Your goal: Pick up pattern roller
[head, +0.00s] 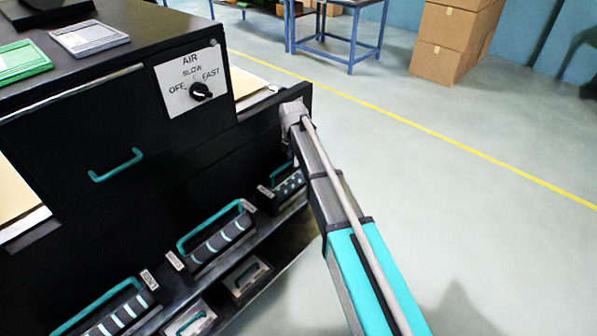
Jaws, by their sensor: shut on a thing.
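Several pattern rollers with teal handles sit in a row along the lower front of the black machine. One roller (218,239) with pale stripes is in the middle of the row. Another striped roller (118,318) is at the lower left, cut by the frame edge. A dotted roller (290,186) is at the right end, partly covered by my arm. My arm reaches from the bottom right up to the machine's right end. My gripper does not show in the head view; the far end of the arm hides that area. What the jaws hold cannot be seen.
The machine's panel (188,84) has an AIR knob (201,91). A drawer with a teal handle (117,165) is left of it. Smaller teal-handled blocks (247,277) sit below the rollers. Open floor lies to the right, with cardboard boxes (448,38) and a blue table (338,40) behind.

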